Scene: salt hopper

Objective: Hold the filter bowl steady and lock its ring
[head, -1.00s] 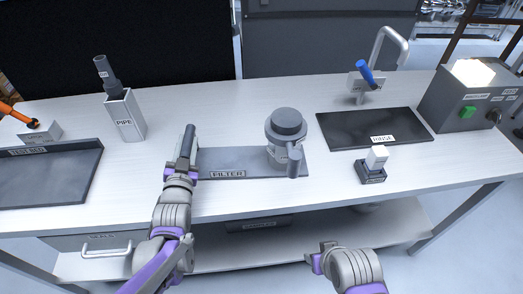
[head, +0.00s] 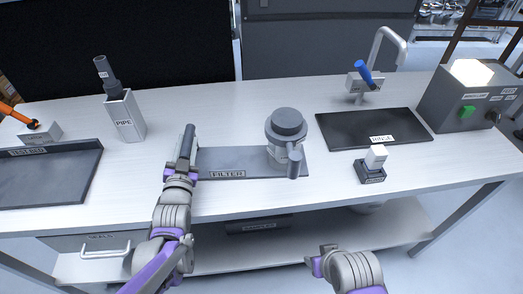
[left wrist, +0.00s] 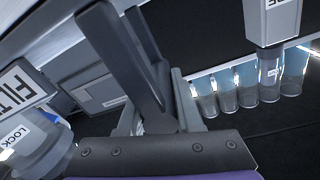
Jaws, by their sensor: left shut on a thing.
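The filter unit (head: 284,152) stands upright at the right end of the grey FILTER plate (head: 240,160). It has a round grey cap and collar (head: 286,124) on top and a short grey handle (head: 294,163) in front. The left wrist view shows a round clear part (left wrist: 35,150) with a LOCK label at lower left; bowl and ring are hard to tell apart. My left gripper (head: 187,145) is at the plate's left end, apart from the filter unit. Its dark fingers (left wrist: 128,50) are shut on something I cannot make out. My right gripper (head: 318,262) is before the bench, empty-looking, its fingers unclear.
A PIPE stand (head: 124,115) is at left, behind a dark tray (head: 50,175). A RINSE mat (head: 350,128), blue-handled tap (head: 365,78), small white-topped block (head: 374,162) and control box (head: 468,98) are at right. The white bench is clear between them.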

